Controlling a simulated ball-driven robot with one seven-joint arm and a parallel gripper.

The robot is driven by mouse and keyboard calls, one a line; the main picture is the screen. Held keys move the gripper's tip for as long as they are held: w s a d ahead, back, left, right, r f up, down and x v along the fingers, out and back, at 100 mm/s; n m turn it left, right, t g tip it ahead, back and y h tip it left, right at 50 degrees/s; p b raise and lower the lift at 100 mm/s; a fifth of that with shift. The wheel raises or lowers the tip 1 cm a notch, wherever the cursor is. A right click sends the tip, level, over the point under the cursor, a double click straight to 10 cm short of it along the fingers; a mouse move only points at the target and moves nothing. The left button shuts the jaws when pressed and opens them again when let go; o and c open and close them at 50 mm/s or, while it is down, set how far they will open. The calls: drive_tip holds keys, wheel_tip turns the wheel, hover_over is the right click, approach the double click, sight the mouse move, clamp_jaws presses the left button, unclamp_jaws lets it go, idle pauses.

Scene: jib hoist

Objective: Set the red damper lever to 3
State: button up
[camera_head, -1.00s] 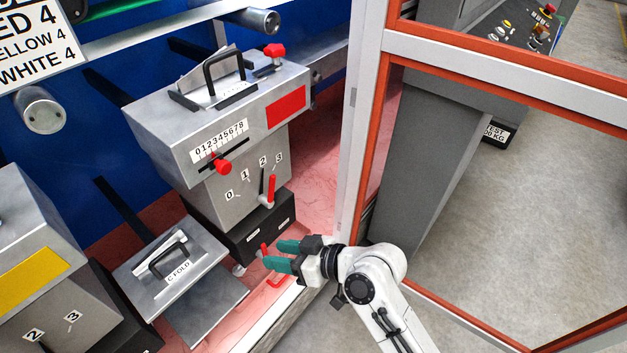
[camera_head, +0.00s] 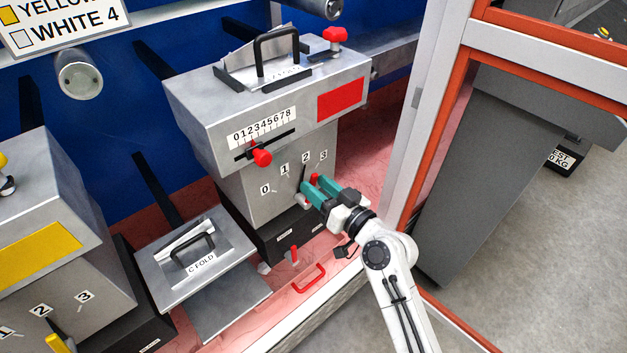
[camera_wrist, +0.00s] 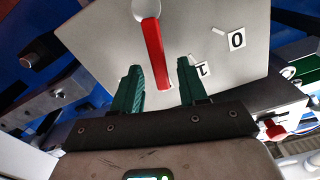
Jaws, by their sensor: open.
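The red damper lever (camera_head: 314,179) is on the grey front of the middle unit, below a row of marks 0 to 3. My gripper (camera_head: 315,184) is at the lever and hides most of it in the head view. In the wrist view the red lever (camera_wrist: 153,50) runs from its pale hub (camera_wrist: 146,9) to between my two teal fingers (camera_wrist: 160,68). The fingers are open, one on each side of its free end, with gaps visible. The 0 mark (camera_wrist: 237,40) and 1 mark (camera_wrist: 202,69) show there; the lever's exact setting is hard to read.
A red slider knob (camera_head: 261,157) sits on a 0 to 8 scale above. A red clamp knob (camera_head: 334,36) is on top. A white and orange frame post (camera_head: 425,130) stands close right of my arm.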

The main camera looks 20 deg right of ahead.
drive_tip(key=shift+x, duration=1.1)
drive_tip(key=shift+c, duration=0.4)
clamp_jaws()
